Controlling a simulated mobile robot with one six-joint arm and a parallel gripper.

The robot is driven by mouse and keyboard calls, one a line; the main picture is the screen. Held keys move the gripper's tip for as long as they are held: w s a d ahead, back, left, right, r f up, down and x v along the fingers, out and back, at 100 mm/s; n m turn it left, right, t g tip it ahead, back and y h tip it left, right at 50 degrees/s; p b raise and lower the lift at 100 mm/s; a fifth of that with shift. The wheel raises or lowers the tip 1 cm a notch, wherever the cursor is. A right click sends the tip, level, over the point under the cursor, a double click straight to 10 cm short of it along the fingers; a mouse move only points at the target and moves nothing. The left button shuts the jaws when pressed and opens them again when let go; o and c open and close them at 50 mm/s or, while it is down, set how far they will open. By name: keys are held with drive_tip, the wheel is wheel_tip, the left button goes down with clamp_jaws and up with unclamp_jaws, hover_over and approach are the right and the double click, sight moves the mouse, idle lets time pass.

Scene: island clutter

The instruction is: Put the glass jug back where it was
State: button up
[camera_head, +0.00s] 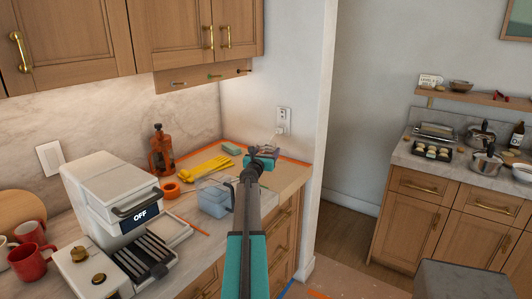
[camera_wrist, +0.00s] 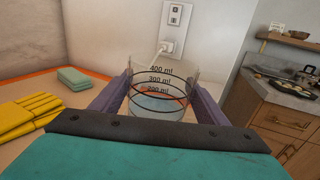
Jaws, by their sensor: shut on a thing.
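The glass jug (camera_wrist: 160,98) is clear, with dark rings and black "400 ml", "300 ml" and "200 ml" marks. It stands upright between the two purple fingers of my gripper (camera_wrist: 160,104), which is shut on it. In the head view my gripper (camera_head: 262,157) is over the back right corner of the counter (camera_head: 290,172), near the wall outlet. There the jug is mostly hidden by my gripper. I cannot tell whether its base touches the counter.
Yellow gloves (camera_head: 205,168) and a green sponge (camera_head: 231,148) lie left of my gripper. A bluish clear container (camera_head: 213,203), an orange tape roll (camera_head: 171,189) and a white coffee machine (camera_head: 112,195) stand nearer. A plug with a cord (camera_wrist: 167,47) is behind the jug.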

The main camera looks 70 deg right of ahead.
drive_tip(key=shift+f+b, duration=1.95)
drive_tip(key=shift+f, duration=0.25)
drive_tip(key=shift+f+b, duration=0.75)
drive_tip(key=shift+b, duration=0.1)
idle(1.9)
drive_tip(key=o, duration=1.8)
drive_tip(key=shift+c, duration=0.2)
drive_tip(key=shift+f, duration=0.1)
drive_tip(key=shift+a, duration=0.15)
drive_tip(key=shift+a, duration=1.7)
drive_tip(key=shift+s+a, duration=0.2)
drive_tip(key=shift+a, duration=0.3)
drive_tip(key=shift+s+a, duration=0.15)
drive_tip(key=shift+a, duration=1.5)
